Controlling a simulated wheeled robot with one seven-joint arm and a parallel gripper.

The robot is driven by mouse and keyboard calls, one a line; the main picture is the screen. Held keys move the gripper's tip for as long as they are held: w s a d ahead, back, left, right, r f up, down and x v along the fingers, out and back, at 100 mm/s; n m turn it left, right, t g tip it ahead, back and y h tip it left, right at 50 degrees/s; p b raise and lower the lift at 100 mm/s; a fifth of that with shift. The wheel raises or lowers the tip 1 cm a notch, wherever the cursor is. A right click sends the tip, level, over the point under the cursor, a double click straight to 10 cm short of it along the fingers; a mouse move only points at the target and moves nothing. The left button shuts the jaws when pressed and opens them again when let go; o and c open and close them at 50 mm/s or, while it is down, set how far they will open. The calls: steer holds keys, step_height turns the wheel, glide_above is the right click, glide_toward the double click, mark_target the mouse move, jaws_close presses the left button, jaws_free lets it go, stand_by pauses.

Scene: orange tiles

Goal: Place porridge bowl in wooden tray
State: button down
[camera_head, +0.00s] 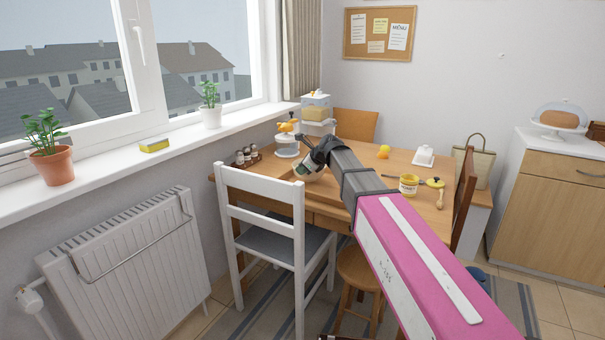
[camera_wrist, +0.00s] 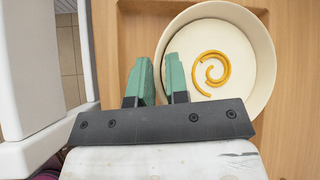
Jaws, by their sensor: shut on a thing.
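The porridge bowl (camera_wrist: 265,60) is round and cream, with a yellow swirl inside, in the wrist view. My gripper (camera_wrist: 159,75) has green fingers shut on the bowl's left wall, one inside and one outside. In the head view my gripper (camera_head: 307,165) is over the near left part of the table, with the pale bowl (camera_head: 307,177) under it, partly hidden. Below the bowl in the wrist view is a wooden surface with an edge strip, likely the wooden tray (camera_wrist: 138,28). I cannot tell whether the bowl touches it.
A stacked stand (camera_head: 316,115) is at the back left. A white chair (camera_head: 265,215) and a stool (camera_head: 358,275) stand in front.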

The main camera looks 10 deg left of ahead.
steer(key=shift+f, duration=0.85)
steer(key=c, duration=1.1)
jaws_free()
steer(key=v, duration=1.2)
